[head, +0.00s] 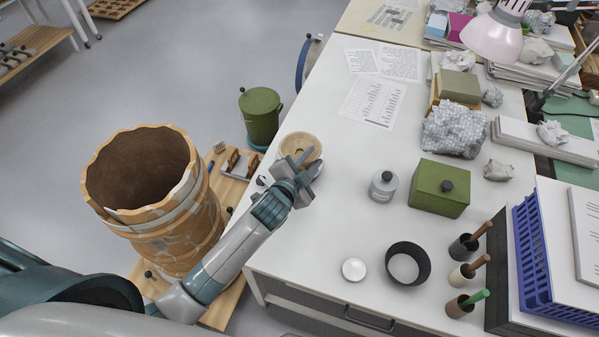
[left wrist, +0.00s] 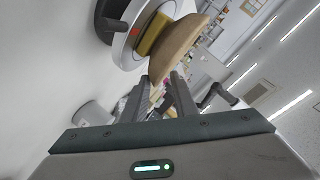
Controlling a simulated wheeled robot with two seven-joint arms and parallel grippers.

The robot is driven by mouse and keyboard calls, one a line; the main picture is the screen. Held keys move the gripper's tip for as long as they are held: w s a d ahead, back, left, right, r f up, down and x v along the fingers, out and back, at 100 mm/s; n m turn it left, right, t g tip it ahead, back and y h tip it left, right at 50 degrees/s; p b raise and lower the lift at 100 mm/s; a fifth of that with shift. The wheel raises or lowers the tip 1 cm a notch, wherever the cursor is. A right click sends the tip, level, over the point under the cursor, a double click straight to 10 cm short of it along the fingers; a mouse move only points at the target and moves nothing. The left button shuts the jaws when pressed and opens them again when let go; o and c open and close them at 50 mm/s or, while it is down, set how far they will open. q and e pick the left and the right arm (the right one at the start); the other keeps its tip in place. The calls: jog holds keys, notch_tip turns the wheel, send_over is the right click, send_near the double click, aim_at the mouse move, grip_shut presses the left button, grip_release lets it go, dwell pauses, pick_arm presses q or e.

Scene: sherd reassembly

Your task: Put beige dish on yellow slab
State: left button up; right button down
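The beige dish (head: 312,143) is at the left edge of the white table in the head view. In the left wrist view the dish (left wrist: 185,48) lies against the face of the yellow slab (left wrist: 154,34), which rests on a round white plate with a red mark beside it. My left gripper (head: 303,165) is at the dish's near side. In the left wrist view its two fingers (left wrist: 164,80) are apart with a gap between them, the tips close to the dish's rim; contact is unclear. My arm and gripper hide part of the dish in the head view. My right gripper is not in view.
A grey-lidded jar (head: 383,186), a green box (head: 440,188), a black ring (head: 408,264) and a white disc (head: 354,269) stand to the right. A large cracked pot (head: 165,215) stands left of the table. Printed sheets (head: 372,102) lie behind the dish.

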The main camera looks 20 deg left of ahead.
pick_arm(q)
jog(key=b+v, duration=0.1)
jog(key=v, duration=1)
jog(key=shift+s+b, duration=0.15)
jog(key=shift+b, duration=0.2)
jog(key=shift+r, duration=0.1)
